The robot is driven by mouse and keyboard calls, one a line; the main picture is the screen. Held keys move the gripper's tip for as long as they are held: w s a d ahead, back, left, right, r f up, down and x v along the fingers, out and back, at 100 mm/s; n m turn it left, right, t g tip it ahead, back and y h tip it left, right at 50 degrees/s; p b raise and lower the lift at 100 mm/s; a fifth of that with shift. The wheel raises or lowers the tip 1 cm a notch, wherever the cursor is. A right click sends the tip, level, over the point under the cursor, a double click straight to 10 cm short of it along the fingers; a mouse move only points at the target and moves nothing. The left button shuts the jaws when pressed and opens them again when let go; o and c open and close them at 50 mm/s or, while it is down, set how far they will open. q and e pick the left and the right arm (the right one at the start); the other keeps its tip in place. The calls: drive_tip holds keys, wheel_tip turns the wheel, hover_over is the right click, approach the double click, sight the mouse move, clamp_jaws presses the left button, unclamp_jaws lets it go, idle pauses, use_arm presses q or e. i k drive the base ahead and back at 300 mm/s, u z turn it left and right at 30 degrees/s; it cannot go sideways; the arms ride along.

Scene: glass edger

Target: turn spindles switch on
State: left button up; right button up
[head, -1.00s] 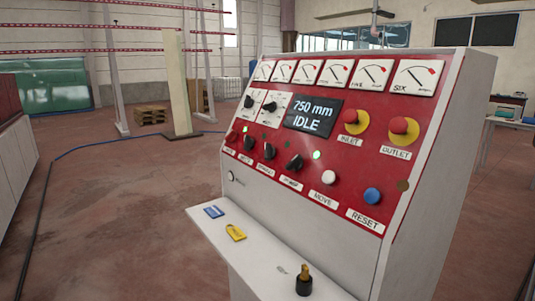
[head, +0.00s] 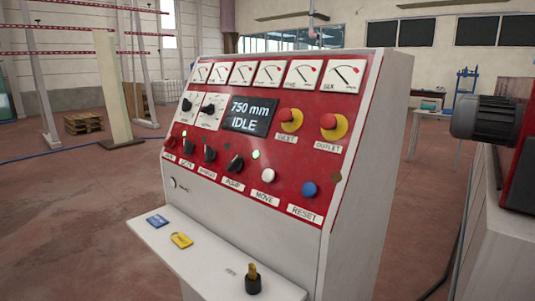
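The control panel (head: 300,160) is a red sloping face on a pale grey cabinet in the middle of the head view. Its lower row has a red knob (head: 170,141), then three black rotary switches (head: 187,146), (head: 209,155) and (head: 235,164). The small labels under them are hard to read; the third from the left seems to be the spindles switch. The display (head: 248,117) reads "750 mm IDLE". Neither gripper is in view.
A white MOVE button (head: 268,176), blue RESET button (head: 309,189) and red INLET and OUTLET stop buttons (head: 328,122) are close by. A shelf (head: 200,262) juts out in front with tags and a key-like knob (head: 253,280). A motor (head: 485,118) stands at right.

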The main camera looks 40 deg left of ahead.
sight(210, 155)
drive_tip(key=z, duration=2)
drive_tip(key=k, duration=1.25)
drive_tip(key=u, duration=1.75)
